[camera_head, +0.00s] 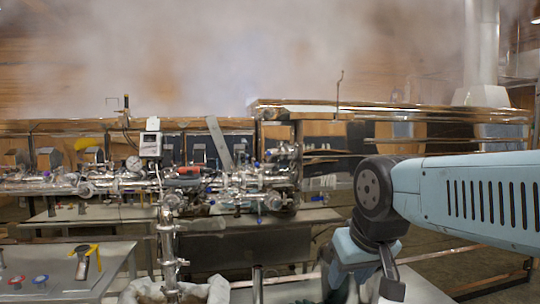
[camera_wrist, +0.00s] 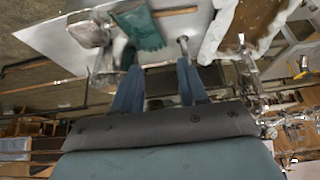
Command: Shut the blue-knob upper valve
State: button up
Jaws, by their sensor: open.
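A run of shiny steel pipes and valves (camera_head: 225,185) crosses the left and middle of the head view. Small blue parts (camera_head: 268,156) show near its right end, but I cannot tell which is the upper valve's knob or how it is turned. My gripper (camera_wrist: 157,72) is open in the wrist view, its two blue-grey fingers apart with nothing held between them. In the head view my arm reaches in from the right and bends down at the lower right, away from the pipes. My fingertips are hard to make out there.
A blue knob (camera_head: 40,279) and a red knob (camera_head: 16,281) lie on a left table (camera_head: 105,280) beside a yellow-handled part (camera_head: 84,258). A green glove (camera_wrist: 143,25) lies on a pale table (camera_wrist: 60,38) beyond my fingers.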

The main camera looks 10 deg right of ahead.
aim_at(271, 153)
jog(key=shift+o, duration=0.3)
jog(key=shift+o, duration=0.9)
jog(key=shift+w+r, duration=0.15)
jog(key=shift+o, duration=1.1)
jog(key=w+d+r+t, duration=0.1)
jog(key=w+r, duration=0.2)
jog(key=w, duration=0.4)
jog(key=w+d+r+t, duration=0.1)
jog(key=w+d+r, duration=0.1)
jog(key=w+r, duration=0.2)
jog(key=w, duration=0.3)
jog(key=shift+w+n+t+h, duration=0.15)
jog(key=shift+n+t+h, duration=0.25)
jog(key=w+d+r+n+t, duration=0.1)
jog(key=w+r+n+t, duration=0.2)
jog(key=w, duration=1.5)
jog(key=w+d+r+n+t, duration=0.1)
jog(key=w+r+t, duration=0.35)
jog(key=w, duration=1.45)
jog(key=w+a+n+y, duration=0.1)
jog(key=w, duration=0.8)
jog(key=w+a+f+n+t+y, duration=0.1)
jog(key=w, duration=0.8)
jog(key=w+a+f+n+t+y, duration=0.1)
jog(key=w, duration=0.7)
jog(key=shift+w+a+f, duration=0.1)
jog(key=shift+w+a, duration=0.1)
jog(key=shift+w, duration=0.2)
jog(key=shift+c, duration=0.4)
